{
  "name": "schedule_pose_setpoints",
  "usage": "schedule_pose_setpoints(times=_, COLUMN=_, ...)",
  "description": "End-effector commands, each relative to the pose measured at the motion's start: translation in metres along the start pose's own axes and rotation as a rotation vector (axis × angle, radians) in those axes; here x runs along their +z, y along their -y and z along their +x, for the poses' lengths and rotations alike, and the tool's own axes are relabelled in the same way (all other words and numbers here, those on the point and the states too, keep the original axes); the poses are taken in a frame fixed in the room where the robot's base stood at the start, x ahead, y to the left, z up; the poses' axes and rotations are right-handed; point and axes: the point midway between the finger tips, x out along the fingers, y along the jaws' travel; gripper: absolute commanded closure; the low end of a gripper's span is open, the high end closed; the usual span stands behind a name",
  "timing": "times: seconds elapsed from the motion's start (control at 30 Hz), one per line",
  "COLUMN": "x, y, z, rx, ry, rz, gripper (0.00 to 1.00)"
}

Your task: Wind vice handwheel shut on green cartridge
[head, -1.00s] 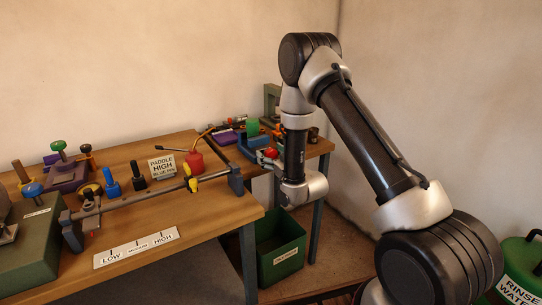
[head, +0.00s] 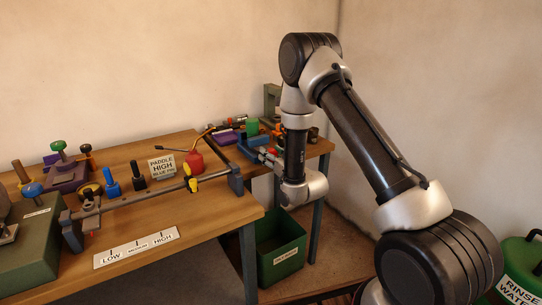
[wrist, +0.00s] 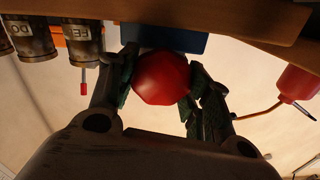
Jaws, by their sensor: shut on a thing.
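The blue vice (head: 254,140) stands on the far bench at the back, and the green cartridge (head: 252,127) sits upright at it. Whether the jaws touch the cartridge is too small to tell. My gripper (head: 266,156) is at the front of the vice. In the wrist view, the red handwheel (wrist: 162,78) sits between the two fingers of my gripper (wrist: 160,88), which are shut on it. The blue vice body (wrist: 170,38) shows just behind the wheel. The cartridge does not show in the wrist view, and the handwheel is hidden in the head view.
A red oil can (head: 195,161) and a long lever bar (head: 150,194) occupy the near bench, left of my arm. Metal cans (wrist: 83,42) stand beside the vice in the wrist view. A green bin (head: 281,262) is on the floor below.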

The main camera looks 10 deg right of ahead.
Motion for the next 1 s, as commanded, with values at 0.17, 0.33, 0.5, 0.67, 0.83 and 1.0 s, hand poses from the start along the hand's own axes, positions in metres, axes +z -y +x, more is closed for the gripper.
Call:
schedule_pose_setpoints(times=0.17, x=0.0, y=0.0, z=0.0, rx=0.0, ry=0.0, rz=-0.001, gripper=0.75)
schedule_pose_setpoints(times=0.33, x=0.0, y=0.0, z=0.0, rx=0.0, ry=0.0, rz=-0.002, gripper=0.31)
schedule_pose_setpoints(times=0.5, x=0.0, y=0.0, z=0.0, rx=0.0, ry=0.0, rz=-0.002, gripper=0.31)
schedule_pose_setpoints(times=0.67, x=0.0, y=0.0, z=-0.002, rx=0.0, ry=0.001, rz=-0.002, gripper=0.31)
schedule_pose_setpoints(times=0.83, x=0.001, y=0.0, z=-0.024, rx=0.001, ry=0.002, rz=-0.002, gripper=0.31)
schedule_pose_setpoints(times=1.0, x=0.001, y=-0.001, z=-0.063, rx=0.002, ry=0.003, rz=-0.002, gripper=0.31)
